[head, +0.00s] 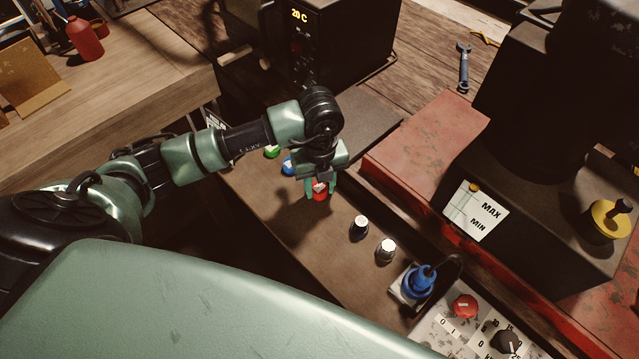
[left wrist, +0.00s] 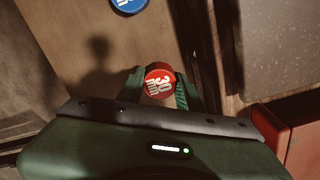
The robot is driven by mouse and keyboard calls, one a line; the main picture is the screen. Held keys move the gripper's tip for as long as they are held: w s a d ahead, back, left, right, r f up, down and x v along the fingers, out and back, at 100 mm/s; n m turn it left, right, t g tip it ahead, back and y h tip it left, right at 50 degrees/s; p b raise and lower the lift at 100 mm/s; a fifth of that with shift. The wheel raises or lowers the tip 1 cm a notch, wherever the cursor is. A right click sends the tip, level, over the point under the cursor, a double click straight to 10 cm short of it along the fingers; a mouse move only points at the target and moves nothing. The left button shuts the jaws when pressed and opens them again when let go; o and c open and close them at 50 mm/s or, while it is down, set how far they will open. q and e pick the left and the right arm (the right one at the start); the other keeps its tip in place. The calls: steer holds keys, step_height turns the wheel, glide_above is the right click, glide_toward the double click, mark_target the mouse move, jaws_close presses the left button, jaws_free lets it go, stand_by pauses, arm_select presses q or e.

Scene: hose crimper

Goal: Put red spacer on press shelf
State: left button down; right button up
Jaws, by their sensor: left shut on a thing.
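The red spacer (head: 320,191) is between the fingers of my left gripper (head: 321,186), which is shut on it. In the left wrist view the red spacer (left wrist: 160,80) shows its round top with "30 mm" lettering, between the green fingertips of the gripper (left wrist: 158,88). It is over the brown board (head: 290,228); I cannot tell whether it touches it or is held just above. A dark grey flat surface (head: 362,128) lies behind the gripper, beside the red press base; I cannot tell whether it is the press shelf. My right gripper is not in view.
A green spacer (head: 272,152) and a blue spacer (head: 289,166) stand behind the gripper. A black piece (head: 359,228) and a silver piece (head: 386,250) stand in front. The red press base (head: 420,150) is at the right. A black box (head: 335,45) stands at the back.

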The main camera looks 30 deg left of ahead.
mark_target(320, 187)
arm_select(q)
steer(key=shift+f, duration=0.15)
steer(key=c, duration=0.9)
jaws_free()
steer(key=shift+c, duration=0.2)
steer(key=shift+r, duration=0.35)
step_height(320, 187, up, 12)
steer(key=b, duration=0.2)
steer(key=shift+b, duration=0.35)
steer(key=shift+f, duration=0.15)
